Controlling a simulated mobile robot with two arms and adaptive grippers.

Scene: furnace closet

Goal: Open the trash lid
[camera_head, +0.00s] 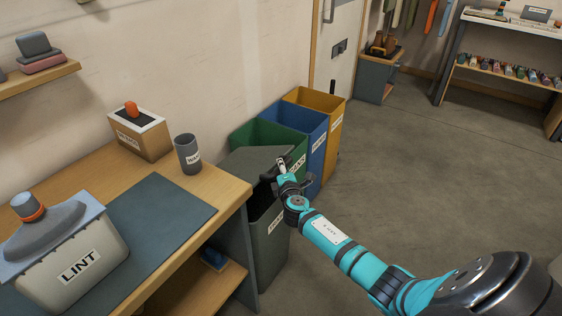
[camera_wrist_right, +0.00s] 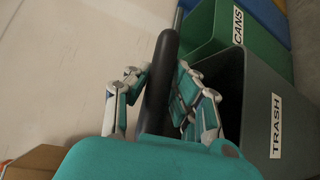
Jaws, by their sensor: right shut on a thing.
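The trash bin (camera_head: 270,250) is a dark grey-green box beside the table; its TRASH label (camera_wrist_right: 276,125) shows in the right wrist view. Its lid (camera_head: 252,160) is raised and tilted, with a dark gap between it and the bin's front. My right gripper (camera_head: 284,168) is shut on the lid's edge. In the right wrist view, the lid is a dark bar (camera_wrist_right: 160,75) seen edge-on, with a finger on each side of it. The inside of the bin is mostly hidden. My left gripper is not in view.
Behind the trash bin stand a green CANS bin (camera_head: 262,140), a blue bin (camera_head: 305,125) and a yellow bin (camera_head: 325,101) along the wall. A wooden table (camera_head: 223,192) with a LINT box (camera_head: 80,262) and a grey cup (camera_head: 188,154) is at left. The floor at right is clear.

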